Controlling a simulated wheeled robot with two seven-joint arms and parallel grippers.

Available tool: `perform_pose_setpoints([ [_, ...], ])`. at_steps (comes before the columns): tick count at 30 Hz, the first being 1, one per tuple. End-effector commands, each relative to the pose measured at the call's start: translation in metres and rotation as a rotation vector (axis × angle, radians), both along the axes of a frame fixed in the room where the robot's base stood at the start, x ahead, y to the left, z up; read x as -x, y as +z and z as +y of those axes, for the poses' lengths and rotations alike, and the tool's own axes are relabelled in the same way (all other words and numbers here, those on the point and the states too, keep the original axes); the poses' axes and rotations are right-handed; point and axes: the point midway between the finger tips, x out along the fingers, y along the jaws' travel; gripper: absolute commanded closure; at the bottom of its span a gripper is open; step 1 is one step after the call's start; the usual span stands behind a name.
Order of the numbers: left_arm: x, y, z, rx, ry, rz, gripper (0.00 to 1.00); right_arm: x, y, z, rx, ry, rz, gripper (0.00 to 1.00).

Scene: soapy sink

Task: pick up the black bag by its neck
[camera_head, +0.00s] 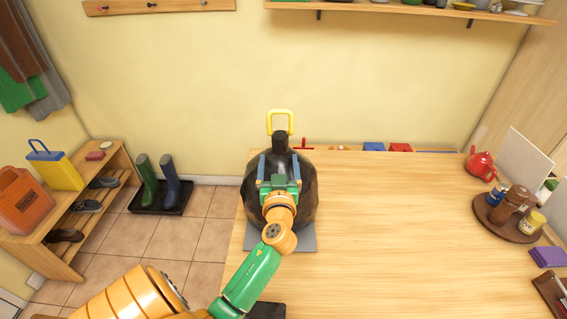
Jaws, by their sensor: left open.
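The black bag (309,190) is a round, dark, shiny bundle at the left end of the wooden table, on a grey mat (306,242). Its narrow neck (280,141) stands up at the far side. My left gripper (279,157) is over the bag, pointing away from me. Its two fingers are apart, one left and one right of the line of the neck, with the neck showing just beyond the tips. I cannot tell whether they touch the bag. My left arm hides the bag's near middle. My right gripper is not in view.
A yellow loop (280,112) rises just behind the neck. A shoe bench (117,167) and boots (160,184) stand left on the floor.

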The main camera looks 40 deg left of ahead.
Motion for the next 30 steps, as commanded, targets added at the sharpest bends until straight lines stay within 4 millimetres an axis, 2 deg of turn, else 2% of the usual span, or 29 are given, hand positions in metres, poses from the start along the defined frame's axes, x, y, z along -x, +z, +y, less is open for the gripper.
perform_pose_setpoints([
  [3,-0.017,0.004,0.014,-0.005,0.001,0.002,0.11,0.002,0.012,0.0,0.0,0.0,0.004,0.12],
  [7,-0.032,0.001,0.027,-0.004,0.0,0.0,0.11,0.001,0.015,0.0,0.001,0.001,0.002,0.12],
  [15,-0.036,-0.001,0.031,-0.001,0.0,0.0,0.11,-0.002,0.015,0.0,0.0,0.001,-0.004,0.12],
  [17,-0.036,-0.001,0.031,-0.001,0.0,0.0,0.25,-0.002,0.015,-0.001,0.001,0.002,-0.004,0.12],
  [25,-0.035,-0.001,0.031,-0.001,0.0,0.0,0.98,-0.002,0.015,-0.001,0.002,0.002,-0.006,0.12],
  [30,-0.035,-0.001,0.031,-0.001,0.0,0.0,1.0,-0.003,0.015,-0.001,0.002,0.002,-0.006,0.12],
])
